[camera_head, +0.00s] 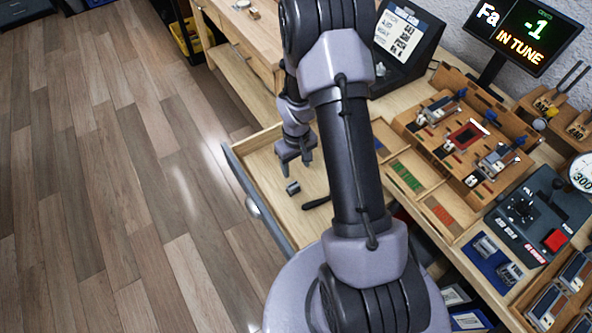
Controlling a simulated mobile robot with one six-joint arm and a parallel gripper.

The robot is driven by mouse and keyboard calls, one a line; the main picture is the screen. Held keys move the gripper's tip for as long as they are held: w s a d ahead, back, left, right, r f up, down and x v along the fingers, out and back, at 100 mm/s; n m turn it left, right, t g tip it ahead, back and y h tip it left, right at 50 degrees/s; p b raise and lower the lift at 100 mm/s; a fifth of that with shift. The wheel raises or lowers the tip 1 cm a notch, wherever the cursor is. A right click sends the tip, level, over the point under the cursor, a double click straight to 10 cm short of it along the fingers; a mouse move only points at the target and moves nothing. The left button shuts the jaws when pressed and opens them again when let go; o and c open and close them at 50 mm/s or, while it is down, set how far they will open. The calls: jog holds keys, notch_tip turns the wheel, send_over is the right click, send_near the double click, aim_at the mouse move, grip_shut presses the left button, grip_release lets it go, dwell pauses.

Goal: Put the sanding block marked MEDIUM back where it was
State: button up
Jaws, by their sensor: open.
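My gripper (295,168) points down over the open drawer (270,158), with its two fingers apart and nothing between them. A small dark grey block-like piece (293,187) lies on the drawer floor just below the fingertips in the picture. I cannot read any mark on it, so I cannot tell if it is the sanding block marked MEDIUM. A dark handle-like tool (317,202) lies to its right, partly hidden by my arm. No MEDIUM label is readable anywhere in view.
My arm hides part of the drawer and bench. On the right stand a wooden fixture (440,172), a blue tray (478,268) with grey pieces, a dark control box with a red button (556,240), and a tuner screen (523,32). The floor at left is clear.

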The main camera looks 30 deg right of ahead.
jog(key=s+a+r+m+t, duration=0.1)
jog(key=a+r, duration=0.2)
jog(key=r, duration=0.7)
jog(key=a+r+m+t, duration=0.1)
jog(key=a+r, duration=0.2)
jog(key=r, duration=0.8)
jog(key=s+a+r+m+t+y, duration=0.1)
jog(key=s+a+r+t, duration=0.1)
jog(key=s+a+r, duration=0.3)
jog(key=s+a+r+m+t+y, duration=0.1)
jog(key=s+a+r, duration=0.4)
jog(key=s+r, duration=0.4)
jog(key=shift+s+a+m+t, duration=0.15)
jog(key=shift+s+m+t, duration=0.25)
jog(key=shift+s, duration=0.75)
